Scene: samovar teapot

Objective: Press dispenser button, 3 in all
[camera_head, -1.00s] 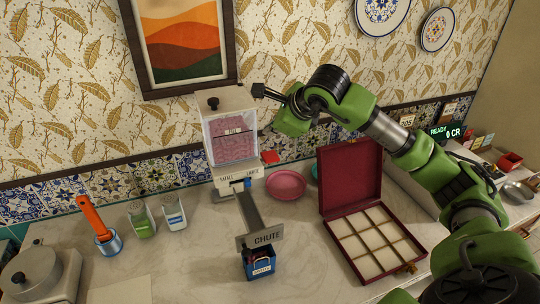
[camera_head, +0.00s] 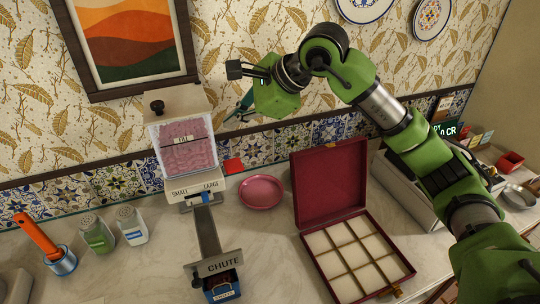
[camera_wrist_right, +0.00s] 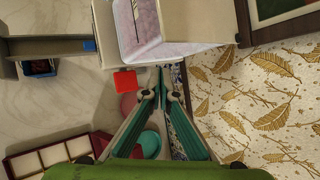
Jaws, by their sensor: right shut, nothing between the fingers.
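The dispenser (camera_head: 187,150) is a clear box of pink pieces with a tan lid, standing against the tiled wall. Its red button (camera_head: 233,165) is at the lower right side and also shows in the right wrist view (camera_wrist_right: 127,81). A slider marked SMALL and LARGE (camera_head: 203,198) sits below the box, above a sloping chute (camera_head: 213,263). My right gripper (camera_head: 231,118) is shut and empty, above the button and right of the box, apart from both. In the right wrist view its fingertips (camera_wrist_right: 160,92) meet just right of the button. My left gripper is out of view.
A blue container (camera_head: 223,287) is under the chute end. A pink plate (camera_head: 262,191) lies right of the dispenser, near an open red compartment box (camera_head: 330,185). Two shakers (camera_head: 97,233) and an orange-handled tool (camera_head: 36,237) stand left. My arm partly covers the credit display (camera_head: 447,130).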

